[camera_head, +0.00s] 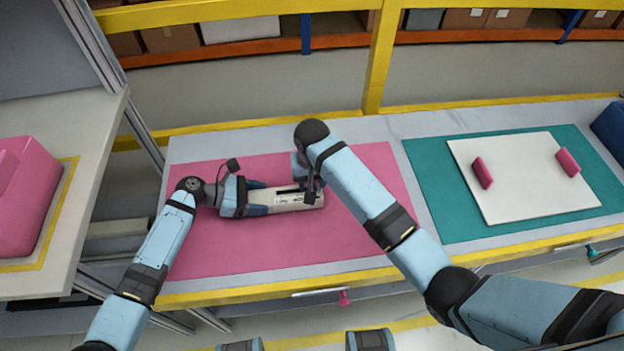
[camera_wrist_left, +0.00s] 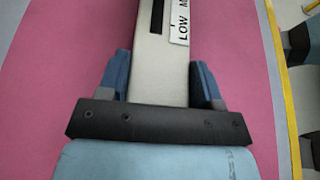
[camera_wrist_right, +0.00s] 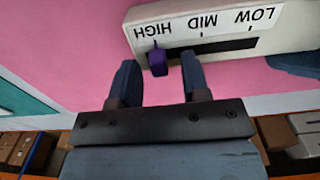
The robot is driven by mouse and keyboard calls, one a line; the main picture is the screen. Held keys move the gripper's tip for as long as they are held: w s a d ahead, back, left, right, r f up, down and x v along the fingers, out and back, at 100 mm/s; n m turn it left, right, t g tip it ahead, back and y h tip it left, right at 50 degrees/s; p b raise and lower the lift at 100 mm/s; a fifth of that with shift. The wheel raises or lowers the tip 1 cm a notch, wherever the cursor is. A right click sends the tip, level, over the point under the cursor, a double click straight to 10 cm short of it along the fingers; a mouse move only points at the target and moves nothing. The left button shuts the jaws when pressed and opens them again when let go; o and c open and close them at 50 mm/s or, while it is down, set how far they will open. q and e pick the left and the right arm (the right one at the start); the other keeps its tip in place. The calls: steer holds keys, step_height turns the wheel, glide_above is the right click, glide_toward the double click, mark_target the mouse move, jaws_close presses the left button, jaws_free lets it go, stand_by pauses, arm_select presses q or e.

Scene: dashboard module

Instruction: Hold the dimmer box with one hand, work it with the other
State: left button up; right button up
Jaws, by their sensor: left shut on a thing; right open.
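The dimmer box (camera_head: 285,200) is a long off-white box lying flat on the pink mat. My left gripper (camera_head: 262,197) is shut on its left end, with a finger on each long side; the left wrist view shows this grip on the dimmer box (camera_wrist_left: 158,80) too. In the right wrist view the box carries a HIGH, MID, LOW label (camera_wrist_right: 205,22) and a dark slot. A purple slider knob (camera_wrist_right: 158,63) stands at the HIGH end. My right gripper (camera_wrist_right: 157,75) is open, its fingertips on either side of the knob with gaps. In the head view the right arm partly hides the box's right end.
The pink mat (camera_head: 220,250) has free room around the box. To the right, a white board (camera_head: 525,195) with two pink blocks lies on a teal mat (camera_head: 440,200). A large pink block (camera_head: 25,200) sits on the left table. A yellow post (camera_head: 380,60) rises behind.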

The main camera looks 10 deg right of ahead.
mark_target(297, 189)
jaws_close()
steer(key=a, duration=0.4)
steer(key=shift+a, duration=0.1)
jaws_free()
steer(key=shift+r, duration=0.1)
step_height(297, 189, up, 12)
stand_by(0.6)
